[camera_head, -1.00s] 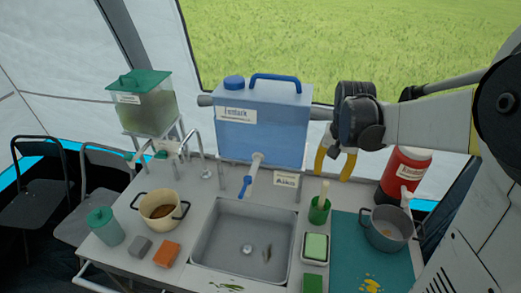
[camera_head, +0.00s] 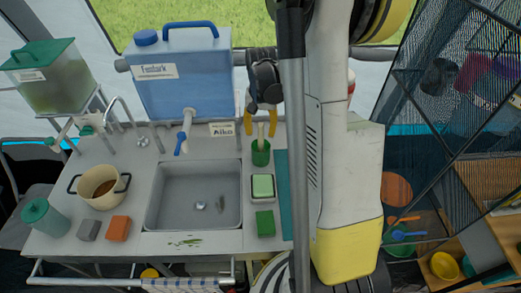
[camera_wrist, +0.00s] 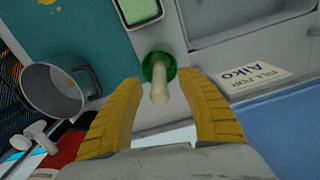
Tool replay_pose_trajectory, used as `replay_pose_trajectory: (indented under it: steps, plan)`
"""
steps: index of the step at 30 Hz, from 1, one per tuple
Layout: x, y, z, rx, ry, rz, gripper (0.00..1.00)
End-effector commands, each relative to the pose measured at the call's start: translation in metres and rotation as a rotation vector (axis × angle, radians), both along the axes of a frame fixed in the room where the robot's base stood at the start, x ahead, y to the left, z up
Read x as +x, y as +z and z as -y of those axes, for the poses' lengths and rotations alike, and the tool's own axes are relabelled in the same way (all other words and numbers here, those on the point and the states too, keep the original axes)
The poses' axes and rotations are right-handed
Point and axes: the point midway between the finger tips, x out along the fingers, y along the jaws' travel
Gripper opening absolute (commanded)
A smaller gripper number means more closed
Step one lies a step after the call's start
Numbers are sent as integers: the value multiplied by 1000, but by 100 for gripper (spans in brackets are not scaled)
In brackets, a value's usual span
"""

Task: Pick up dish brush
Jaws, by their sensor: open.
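The dish brush (camera_head: 261,132) stands upright in a green cup (camera_head: 261,154) to the right of the sink, its pale handle pointing up. In the wrist view the brush's pale handle (camera_wrist: 159,92) shows end-on between the fingers, with the green cup (camera_wrist: 157,66) around its base. My gripper (camera_head: 260,122) has yellow fingers and hangs above the cup. In the wrist view my gripper (camera_wrist: 158,88) is open, one finger on each side of the handle, with gaps visible. The brush head is hidden in the cup.
The sink (camera_head: 194,195) lies left of the cup. A soap dish with a green bar (camera_head: 263,187) and a green sponge (camera_head: 265,223) are in front. The blue water container (camera_head: 180,75) stands behind. A grey pot (camera_wrist: 55,92) is near the gripper.

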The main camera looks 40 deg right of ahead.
Motion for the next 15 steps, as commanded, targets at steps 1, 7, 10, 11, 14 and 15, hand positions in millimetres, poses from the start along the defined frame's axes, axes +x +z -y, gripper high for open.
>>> replay_pose_trajectory:
  steps: [1, 7, 10, 11, 14, 15]
  plan:
    - [-1, -12, 1, 0, -1, 0, 46]
    - [-1, -29, 1, 0, 0, 0, 46]
    - [-1, -28, 1, 0, 0, 0, 46]
    - [-1, -28, 1, 0, 1, 0, 46]
    - [-1, -28, 1, 0, 1, 0, 23]
    - [0, -27, 1, 0, 1, 0, 11]
